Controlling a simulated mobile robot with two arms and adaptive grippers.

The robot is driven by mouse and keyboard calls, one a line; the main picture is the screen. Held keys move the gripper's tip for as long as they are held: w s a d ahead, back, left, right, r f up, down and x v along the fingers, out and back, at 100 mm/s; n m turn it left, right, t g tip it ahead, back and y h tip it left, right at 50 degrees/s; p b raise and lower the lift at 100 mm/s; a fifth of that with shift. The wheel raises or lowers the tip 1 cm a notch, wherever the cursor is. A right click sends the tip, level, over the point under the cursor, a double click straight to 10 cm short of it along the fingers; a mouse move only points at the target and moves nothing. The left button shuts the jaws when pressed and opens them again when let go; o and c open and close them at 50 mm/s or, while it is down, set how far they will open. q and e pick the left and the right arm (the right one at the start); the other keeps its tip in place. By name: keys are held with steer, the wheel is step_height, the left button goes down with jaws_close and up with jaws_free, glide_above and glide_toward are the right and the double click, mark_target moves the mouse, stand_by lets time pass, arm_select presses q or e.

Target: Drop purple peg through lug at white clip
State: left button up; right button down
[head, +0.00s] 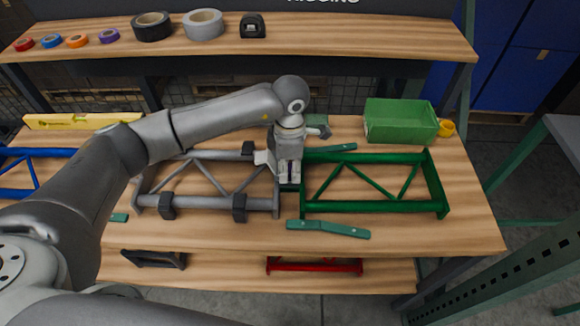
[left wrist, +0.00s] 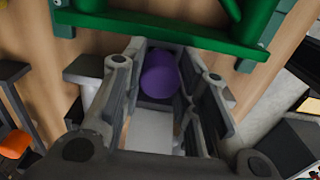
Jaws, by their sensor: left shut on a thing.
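My left gripper (head: 289,178) points down at the joint between the grey truss frame (head: 180,203) and the green truss frame (head: 375,207). In the left wrist view its fingers (left wrist: 168,80) are shut on the purple peg (left wrist: 160,78), whose round end shows between them. A green frame tube (left wrist: 165,30) passes just beyond the peg in that view. A white piece (head: 261,158) shows beside the gripper; I cannot tell whether it is the white clip. The lug is hidden behind the gripper, so I cannot tell whether the peg is in it. My right gripper is out of view.
Dark clamps (head: 239,208) sit on the grey frame. Loose green plates (head: 328,229) lie in front of and behind the joint. Tape rolls line the upper shelf (head: 350,40). The bench's right front is clear.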

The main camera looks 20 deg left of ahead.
arm_select(q)
steer(key=o, duration=1.1)
